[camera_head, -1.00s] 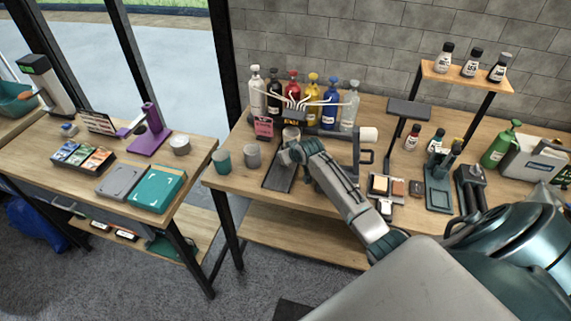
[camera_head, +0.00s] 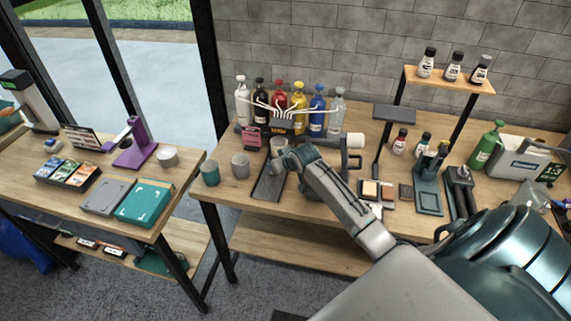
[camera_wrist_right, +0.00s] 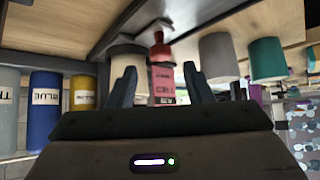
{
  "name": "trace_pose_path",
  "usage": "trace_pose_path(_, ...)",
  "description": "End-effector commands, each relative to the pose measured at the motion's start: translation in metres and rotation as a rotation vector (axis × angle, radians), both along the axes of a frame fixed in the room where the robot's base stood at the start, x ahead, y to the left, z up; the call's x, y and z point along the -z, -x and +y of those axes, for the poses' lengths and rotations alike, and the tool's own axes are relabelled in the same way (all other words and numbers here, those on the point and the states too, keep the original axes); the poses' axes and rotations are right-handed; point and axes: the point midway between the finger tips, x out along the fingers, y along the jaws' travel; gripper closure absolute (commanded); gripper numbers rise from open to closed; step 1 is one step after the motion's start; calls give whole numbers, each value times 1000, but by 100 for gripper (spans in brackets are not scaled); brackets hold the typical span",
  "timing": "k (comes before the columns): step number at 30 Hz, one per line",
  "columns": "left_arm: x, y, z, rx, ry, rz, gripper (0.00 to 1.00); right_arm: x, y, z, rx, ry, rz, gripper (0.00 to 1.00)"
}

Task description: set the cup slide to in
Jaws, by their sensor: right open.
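The cup slide, a long dark flat plate (camera_head: 268,184), lies on the wooden table below the dispenser's thin white spouts. A pale cup (camera_head: 279,141) stands at the slide's far end, under the spouts; it is partly hidden by my right gripper (camera_head: 276,162). My right gripper is low over the slide, just in front of the cup. In the right wrist view its two fingers (camera_wrist_right: 160,86) are apart, with the pale cup (camera_wrist_right: 128,62) beyond the left finger. Whether a finger touches the cup or slide cannot be told. My left gripper is not in view.
A grey cup (camera_head: 240,166) and a teal cup (camera_head: 210,174) stand left of the slide. A white roll (camera_head: 355,140), small pads and a green stand (camera_head: 428,185) are to the right.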

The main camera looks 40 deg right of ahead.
Motion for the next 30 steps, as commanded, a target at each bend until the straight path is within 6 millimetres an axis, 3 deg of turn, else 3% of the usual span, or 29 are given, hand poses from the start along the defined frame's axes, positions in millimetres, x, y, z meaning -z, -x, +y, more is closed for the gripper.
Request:
trace_pose_path(6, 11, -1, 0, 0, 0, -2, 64, -24, 27, 2, -3, 3, -1, 54)
trace_pose_path(12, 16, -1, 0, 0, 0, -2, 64, -40, 41, 3, -1, 1, 0, 54)
trace_pose_path(25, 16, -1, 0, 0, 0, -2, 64, -44, 45, 4, -2, 1, 1, 54)
trace_pose_path(30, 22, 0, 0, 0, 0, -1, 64, -39, 46, 2, -75, 83, -5, 54)
